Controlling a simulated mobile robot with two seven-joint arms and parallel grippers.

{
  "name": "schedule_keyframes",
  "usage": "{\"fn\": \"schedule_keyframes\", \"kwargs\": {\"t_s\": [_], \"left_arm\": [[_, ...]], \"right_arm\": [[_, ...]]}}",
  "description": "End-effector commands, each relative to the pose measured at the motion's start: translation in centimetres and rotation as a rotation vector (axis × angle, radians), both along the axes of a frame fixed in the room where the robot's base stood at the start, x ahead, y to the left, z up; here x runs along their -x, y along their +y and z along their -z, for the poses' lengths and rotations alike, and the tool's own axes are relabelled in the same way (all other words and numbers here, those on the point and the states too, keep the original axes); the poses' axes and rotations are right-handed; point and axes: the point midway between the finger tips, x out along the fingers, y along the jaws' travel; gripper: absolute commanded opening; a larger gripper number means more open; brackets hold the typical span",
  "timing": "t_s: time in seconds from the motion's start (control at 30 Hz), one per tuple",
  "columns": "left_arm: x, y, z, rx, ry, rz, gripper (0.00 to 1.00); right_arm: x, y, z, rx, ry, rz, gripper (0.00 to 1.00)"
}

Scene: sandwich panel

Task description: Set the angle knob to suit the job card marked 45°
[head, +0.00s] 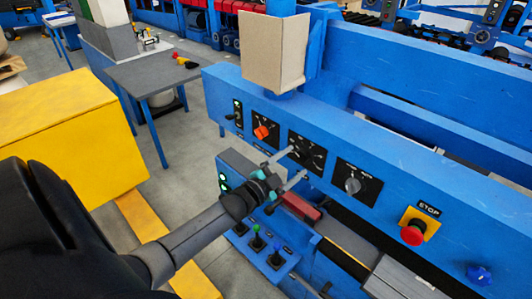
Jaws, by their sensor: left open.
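My left gripper (298,161) reaches in from the left with its two light fingers apart, in front of the middle dial (314,153) on the blue control panel. The fingers partly cover this dial, and I cannot tell whether they touch its knob. An orange knob (261,132) sits on a black plate to its left, and a grey knob (352,185) on a black plate to its right. The labels are too small to read, so I cannot tell which is the angle knob. A blank beige board (273,52) stands above the panel; no 45° mark is readable. My right gripper is out of view.
A red stop button (412,234) on a yellow plate is at the panel's right. Below my gripper is a blue box with small levers (257,243). A yellow cabinet (75,130) stands left, a grey table (150,75) behind. Floor shows between cabinet and panel.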

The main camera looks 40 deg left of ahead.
Motion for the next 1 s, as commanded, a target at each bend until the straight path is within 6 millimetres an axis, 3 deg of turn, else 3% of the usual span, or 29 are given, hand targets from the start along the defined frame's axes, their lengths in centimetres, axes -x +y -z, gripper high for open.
{"fn": "schedule_keyframes", "kwargs": {"t_s": [0.6, 0.8, 1.0], "left_arm": [[10.0, 0.8, 0.1, 0.000, 0.001, 0.000, 0.81], [12.2, 1.0, 0.0, 0.000, 0.001, -0.001, 0.81], [13.0, 1.0, 0.0, 0.000, 0.000, 0.000, 0.81]], "right_arm": [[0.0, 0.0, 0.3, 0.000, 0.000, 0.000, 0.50], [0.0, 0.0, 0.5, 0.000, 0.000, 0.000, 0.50], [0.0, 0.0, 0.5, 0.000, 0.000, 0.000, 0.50]]}}
